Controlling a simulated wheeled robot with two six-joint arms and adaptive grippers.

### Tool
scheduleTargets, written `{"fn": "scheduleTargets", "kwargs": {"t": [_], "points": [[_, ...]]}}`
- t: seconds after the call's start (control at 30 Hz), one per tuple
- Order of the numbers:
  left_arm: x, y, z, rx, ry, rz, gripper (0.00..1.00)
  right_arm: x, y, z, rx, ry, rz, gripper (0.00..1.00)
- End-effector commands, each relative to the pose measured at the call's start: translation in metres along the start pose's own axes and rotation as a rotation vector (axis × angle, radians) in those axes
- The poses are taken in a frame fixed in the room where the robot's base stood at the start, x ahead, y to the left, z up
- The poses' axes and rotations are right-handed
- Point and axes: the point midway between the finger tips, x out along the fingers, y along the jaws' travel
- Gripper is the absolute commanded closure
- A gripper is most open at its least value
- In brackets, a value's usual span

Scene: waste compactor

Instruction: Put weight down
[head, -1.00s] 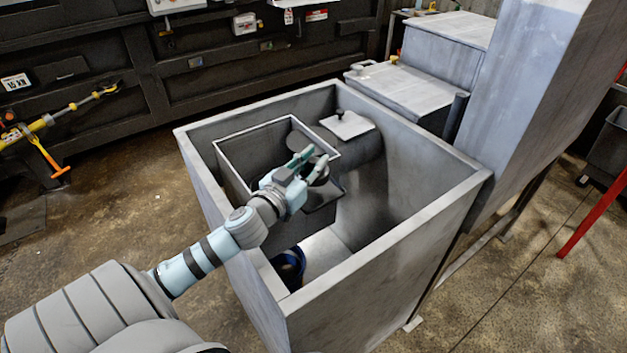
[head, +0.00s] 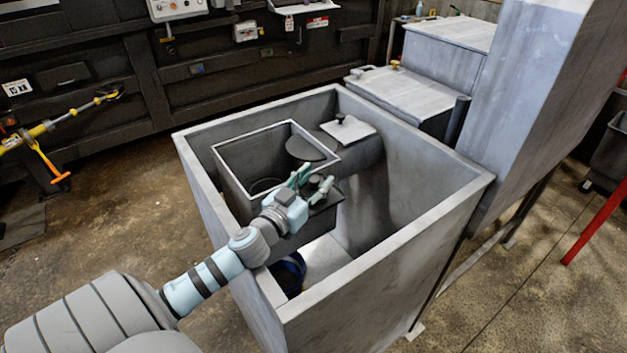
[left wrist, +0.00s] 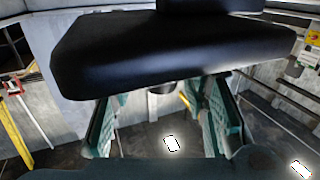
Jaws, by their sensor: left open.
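A dark weight (head: 328,200), a flat slab with a small knob-like part, sits beside the square bin in the pale metal chamber; my gripper partly covers it. In the left wrist view a dark slab with a post (left wrist: 180,50) fills the upper part, very close to the camera; I cannot tell for certain that it is the same weight. My left gripper (head: 312,182) is open at the weight's left and upper side, its fingers spread. In the left wrist view its green fingers (left wrist: 165,125) stand apart with nothing clasped between them. My right gripper does not show.
The open square bin (head: 232,185) has a dark round disc (head: 305,149) at its rim. A white plate with a black knob (head: 350,130) lies behind. The chamber's wall rim (head: 375,268) surrounds these, and a blue round object (head: 290,272) lies low inside.

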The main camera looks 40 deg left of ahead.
Motion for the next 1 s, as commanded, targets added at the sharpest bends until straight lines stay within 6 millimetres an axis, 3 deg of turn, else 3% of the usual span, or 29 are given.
{"fn": "scheduleTargets", "kwargs": {"t": [0.17, 0.4, 0.53, 1.0], "points": [[-0.008, 0.0, 0.0, 0.005, -0.001, 0.002, 0.59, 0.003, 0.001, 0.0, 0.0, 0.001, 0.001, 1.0], [-0.051, 0.001, 0.002, 0.006, -0.003, 0.004, 0.59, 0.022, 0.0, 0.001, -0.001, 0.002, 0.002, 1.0], [-0.069, 0.0, 0.0, 0.005, -0.004, 0.001, 0.59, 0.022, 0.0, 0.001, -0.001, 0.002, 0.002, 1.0], [-0.075, 0.0, -0.003, 0.0, 0.001, 0.0, 0.59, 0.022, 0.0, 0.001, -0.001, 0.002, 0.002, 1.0]]}}
